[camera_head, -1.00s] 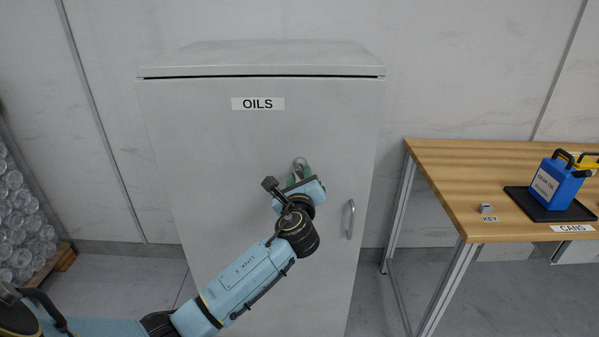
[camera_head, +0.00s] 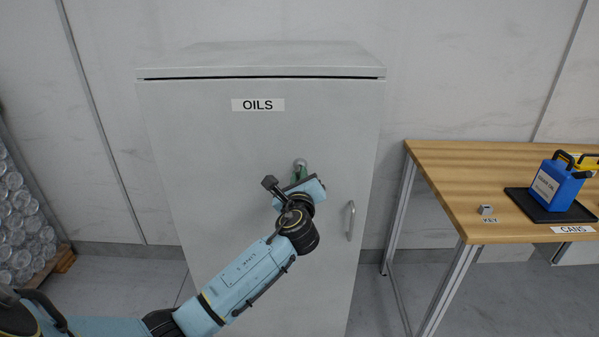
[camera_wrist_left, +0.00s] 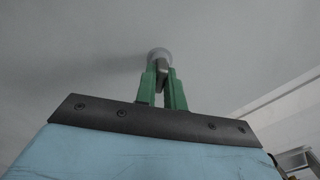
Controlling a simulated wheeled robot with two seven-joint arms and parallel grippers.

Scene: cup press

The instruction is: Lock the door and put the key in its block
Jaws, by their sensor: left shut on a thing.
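The grey cabinet door (camera_head: 200,180) is closed and carries an OILS label (camera_head: 258,104). My left gripper (camera_head: 300,172) is at the round lock (camera_head: 300,162) on the door, left of the door handle (camera_head: 350,220). In the left wrist view its green fingers (camera_wrist_left: 162,88) are shut on the key (camera_wrist_left: 162,72), which sits at the lock (camera_wrist_left: 159,55). Only a small part of the key shows between the fingers. The small grey key block (camera_head: 486,209) stands on the wooden table, behind the KEY label (camera_head: 490,220). My right gripper is not in view.
The wooden table (camera_head: 460,175) stands right of the cabinet. A black tray (camera_head: 530,207) on it holds a blue can (camera_head: 556,182) and a yellow can (camera_head: 584,162), with a CANS label in front. A rack of clear bottles (camera_head: 20,215) stands at the far left.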

